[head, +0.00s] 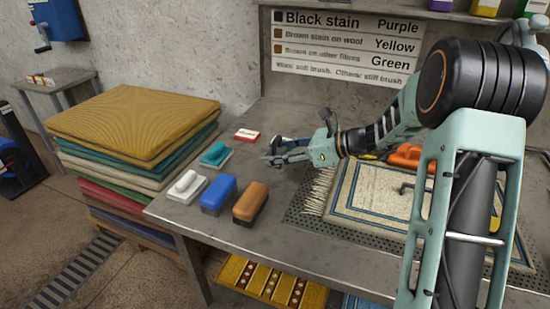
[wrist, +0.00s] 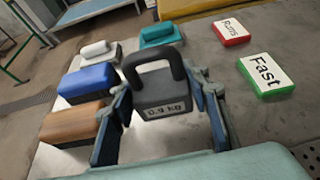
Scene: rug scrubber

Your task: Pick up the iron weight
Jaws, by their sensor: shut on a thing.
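The iron weight (wrist: 163,92) is a dark grey block with a loop handle on top and a "0.9 KG" label on its front. It stands between the two fingers of my gripper (wrist: 165,108) in the wrist view, and the fingers are shut on its sides. In the head view my gripper (head: 274,156) is low over the table, right of the teal brush; the weight is hard to make out there. I cannot tell whether its base touches the table.
White (head: 187,187), teal (head: 216,154), blue (head: 218,194) and brown (head: 250,202) brushes stand on the table to the left. Red (wrist: 231,32) and green (wrist: 266,74) tags lie nearby. A rug (head: 375,190) lies on a perforated mat at right. Stacked rugs (head: 135,120) stand left.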

